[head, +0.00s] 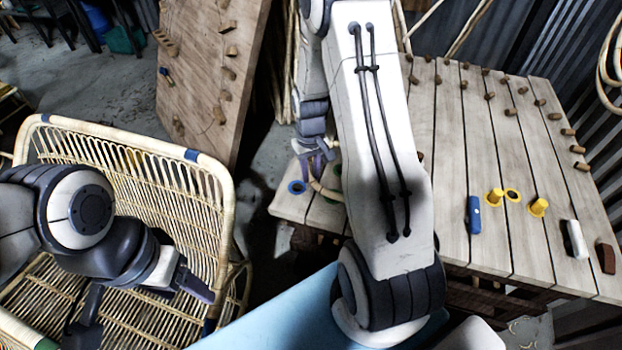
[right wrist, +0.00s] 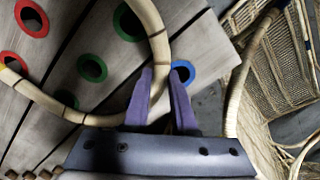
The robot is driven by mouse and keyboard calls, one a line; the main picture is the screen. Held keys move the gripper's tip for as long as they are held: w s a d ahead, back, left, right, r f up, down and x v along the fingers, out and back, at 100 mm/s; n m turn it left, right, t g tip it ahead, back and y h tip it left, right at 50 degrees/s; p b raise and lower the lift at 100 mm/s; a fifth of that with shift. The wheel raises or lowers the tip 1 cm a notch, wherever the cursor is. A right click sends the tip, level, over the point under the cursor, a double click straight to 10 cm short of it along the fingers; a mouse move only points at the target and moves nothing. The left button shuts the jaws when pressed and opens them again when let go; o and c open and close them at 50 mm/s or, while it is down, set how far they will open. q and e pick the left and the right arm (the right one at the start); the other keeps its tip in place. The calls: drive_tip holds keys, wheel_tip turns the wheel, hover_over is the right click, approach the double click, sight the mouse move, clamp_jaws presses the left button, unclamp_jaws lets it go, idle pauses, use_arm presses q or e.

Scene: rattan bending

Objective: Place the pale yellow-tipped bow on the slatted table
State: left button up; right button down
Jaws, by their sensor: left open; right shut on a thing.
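My right gripper (head: 317,158) is shut on a pale curved rattan bow (head: 325,191) at the left edge of the slatted table (head: 470,150). In the right wrist view the bow (right wrist: 157,40) bends from the upper middle down through the purple fingers (right wrist: 160,95), and a curved length of rattan crosses the slats to the left. In the head view my right arm hides much of the bow. My left gripper (head: 140,300) is open and empty over the rattan chair seat.
The table has wooden pegs, yellow pegs (head: 538,207), a blue block (head: 474,214), a white block (head: 576,239) and a brown block (head: 606,258). Holes ringed red, green (right wrist: 92,68) and blue lie near the bow. A rattan chair (head: 225,190) and a leaning pegged board (head: 205,60) stand left.

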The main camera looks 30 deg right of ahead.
drive_tip(key=shift+f, duration=1.7)
drive_tip(key=shift+f, duration=0.15)
drive_tip(key=c, duration=0.7)
unclamp_jaws()
drive_tip(key=shift+r, duration=0.2)
